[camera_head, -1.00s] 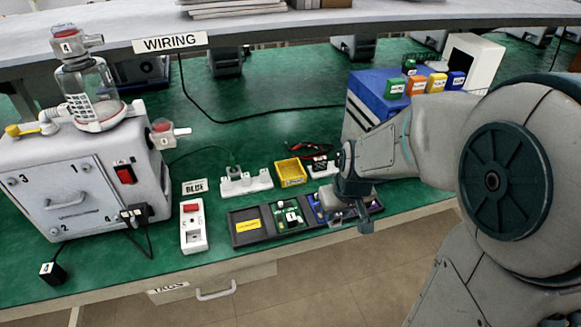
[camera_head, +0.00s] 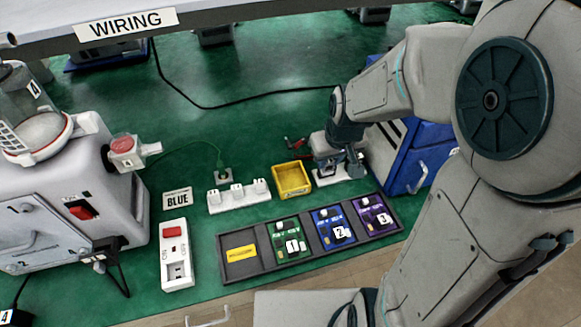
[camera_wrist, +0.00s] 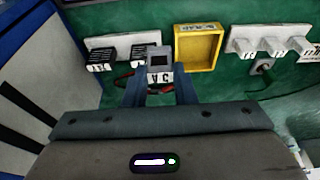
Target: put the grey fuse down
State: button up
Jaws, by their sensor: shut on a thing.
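My gripper (camera_wrist: 160,84) is shut on the grey fuse (camera_wrist: 159,62), a small block with a dark square face and a white label that seems to read 5A. In the wrist view the fuse is held at the right end of a white fuse strip (camera_wrist: 124,42), which bears black fuses (camera_wrist: 100,60). I cannot tell whether the fuse touches the strip or the bench. In the head view my gripper (camera_head: 340,168) is low over the strip (camera_head: 338,177), hiding most of it and the fuse.
A yellow bin (camera_head: 291,178) stands close beside the strip, with a white socket strip (camera_head: 240,196) farther left. A black tray (camera_head: 230,270) with numbered boards lies in front. A blue cabinet (camera_head: 420,155) is to the right. Red and black leads (camera_head: 294,143) lie behind.

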jog(key=w+a+f, duration=0.1)
jog(key=a+f, duration=0.1)
jog(key=a, duration=0.1)
jog(key=w+a+f, duration=0.2)
jog(key=a, duration=0.1)
jog(key=w+a+f, duration=0.2)
jog(key=shift+a+f, duration=0.25)
jog(key=shift+a, duration=0.15)
jog(key=shift+d+f, duration=0.1)
jog(key=shift+f, duration=1.75)
jog(key=shift+w, duration=0.1)
jog(key=shift+f+b, duration=0.2)
jog(key=shift+b, duration=0.2)
jog(key=o, duration=1)
jog(key=shift+c, duration=0.2)
jog(key=shift+r, duration=0.1)
